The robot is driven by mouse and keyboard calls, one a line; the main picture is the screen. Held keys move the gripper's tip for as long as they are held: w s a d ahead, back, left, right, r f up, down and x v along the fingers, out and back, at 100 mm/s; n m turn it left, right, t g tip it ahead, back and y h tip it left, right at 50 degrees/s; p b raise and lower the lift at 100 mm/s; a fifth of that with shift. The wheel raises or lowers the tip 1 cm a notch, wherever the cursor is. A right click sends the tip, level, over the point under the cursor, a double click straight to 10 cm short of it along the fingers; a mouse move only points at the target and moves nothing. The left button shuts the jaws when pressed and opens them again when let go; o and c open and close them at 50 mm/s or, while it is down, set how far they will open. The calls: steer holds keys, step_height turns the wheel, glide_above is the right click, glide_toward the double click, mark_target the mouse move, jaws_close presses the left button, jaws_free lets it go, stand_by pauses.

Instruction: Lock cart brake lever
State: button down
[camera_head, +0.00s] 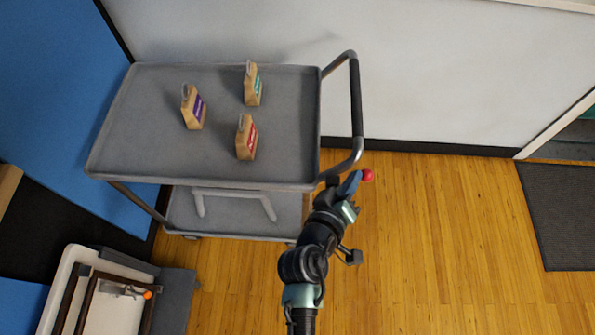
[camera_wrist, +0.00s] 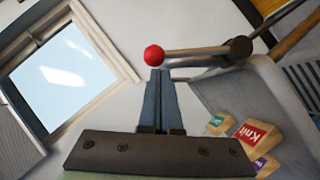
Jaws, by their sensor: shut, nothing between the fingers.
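The grey cart (camera_head: 115,130) stands against the wall, with a black-gripped handle on its right side. Its brake lever ends in a red ball knob (camera_head: 367,175), seen just right of the cart's front right corner. In the wrist view the red knob (camera_wrist: 154,55) sits at the tips of my gripper (camera_wrist: 160,73), and the lever's grey rod (camera_wrist: 195,51) runs right to a dark pivot (camera_wrist: 240,47). My gripper (camera_head: 350,182) is shut with nothing between its fingers. The fingertips look very close to the knob; I cannot tell whether they touch it.
Wooden floor right of the cart is clear up to a dark mat (camera_head: 562,215).

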steer(key=shift+d+f, duration=0.55)
steer(key=shift+d, duration=0.35)
steer(key=shift+d+f, duration=0.55)
steer(key=shift+d, duration=0.3)
steer(key=shift+s, duration=0.1)
steer(key=b+v, duration=0.1)
steer(key=v, duration=1.1)
steer(key=shift+s+r+b, duration=0.3)
steer(key=shift+r, duration=0.05)
steer(key=shift+w, duration=0.1)
